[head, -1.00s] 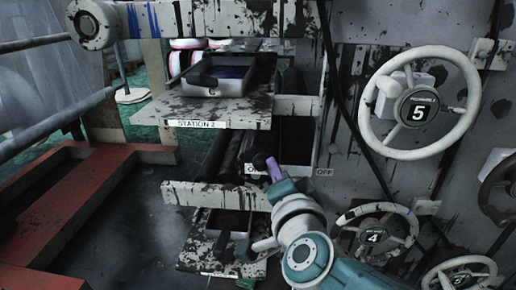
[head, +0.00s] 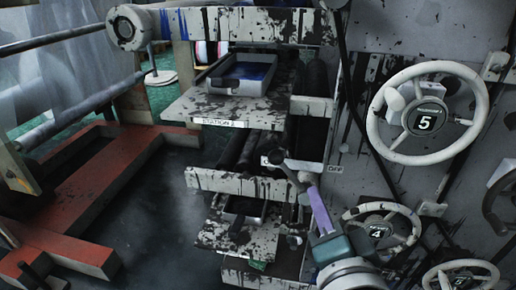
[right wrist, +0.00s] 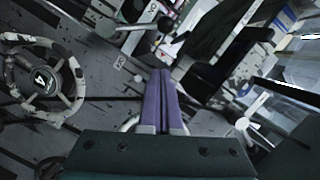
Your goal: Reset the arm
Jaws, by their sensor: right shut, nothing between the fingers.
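My right gripper (head: 310,188) shows in the head view with its purple fingers pointing up and away from its teal body. In the right wrist view the two purple fingers (right wrist: 160,75) lie together, with nothing between them. A dark-knobbed lever (head: 277,157) by the ON/OFF labels is just beyond the fingertips in the head view. I cannot tell if the fingers touch it. My left gripper is not in view.
Wheel 5 (head: 478,110) and wheel 4 (head: 412,222) stick out from the stained wall on the right. The Station 2 shelf (head: 195,108) holds a tray (head: 228,89). A red frame (head: 75,190) lies at left, with dark open floor beside it.

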